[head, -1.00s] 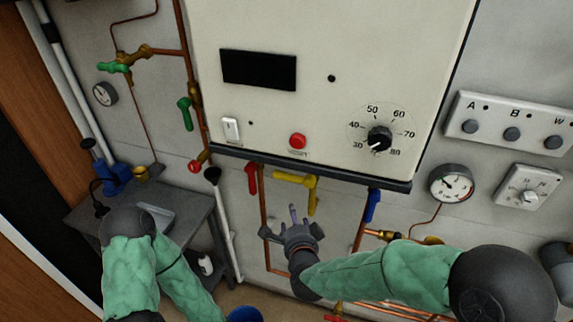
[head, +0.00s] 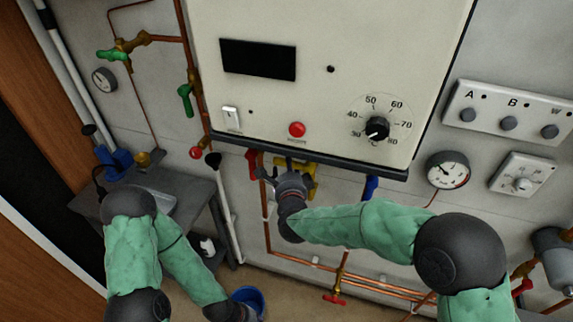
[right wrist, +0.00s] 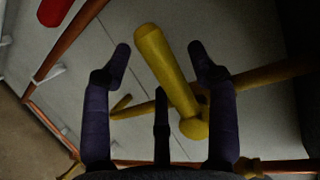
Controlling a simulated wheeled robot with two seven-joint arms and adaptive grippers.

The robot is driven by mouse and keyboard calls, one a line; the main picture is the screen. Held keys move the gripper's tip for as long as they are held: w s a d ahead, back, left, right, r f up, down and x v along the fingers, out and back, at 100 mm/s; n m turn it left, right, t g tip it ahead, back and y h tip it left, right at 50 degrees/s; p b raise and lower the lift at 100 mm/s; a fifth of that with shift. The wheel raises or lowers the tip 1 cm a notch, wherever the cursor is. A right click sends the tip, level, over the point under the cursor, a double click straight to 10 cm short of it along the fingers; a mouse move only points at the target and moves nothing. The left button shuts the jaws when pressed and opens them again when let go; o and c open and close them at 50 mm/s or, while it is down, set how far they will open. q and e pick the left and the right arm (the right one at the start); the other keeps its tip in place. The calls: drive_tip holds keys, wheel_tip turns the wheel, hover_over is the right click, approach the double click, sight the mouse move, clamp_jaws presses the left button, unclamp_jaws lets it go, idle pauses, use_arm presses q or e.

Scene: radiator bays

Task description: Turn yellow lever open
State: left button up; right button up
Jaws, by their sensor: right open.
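The yellow lever (head: 309,182) is under the boiler's bottom edge, between a red and a blue lever. My right gripper (head: 282,170) is in front of it and hides part of its handle in the head view. In the right wrist view the lever's thick yellow handle (right wrist: 165,68) points up and slightly left from its hub. It lies between the spread dark fingers of my right gripper (right wrist: 160,50), with a gap visible on both sides. The gripper is open. My left forearm runs down to the bottom edge of the head view; its gripper cannot be made out.
The red lever (head: 252,164) is just left of my right gripper, the blue lever (head: 371,187) to the right. The boiler (head: 300,100) overhangs closely above. Copper pipes (head: 310,262) run below. A grey table (head: 196,205) and a blue bucket (head: 248,298) are at lower left.

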drive_tip(key=shift+w+f, duration=0.15)
drive_tip(key=shift+w, duration=0.6)
clamp_jaws()
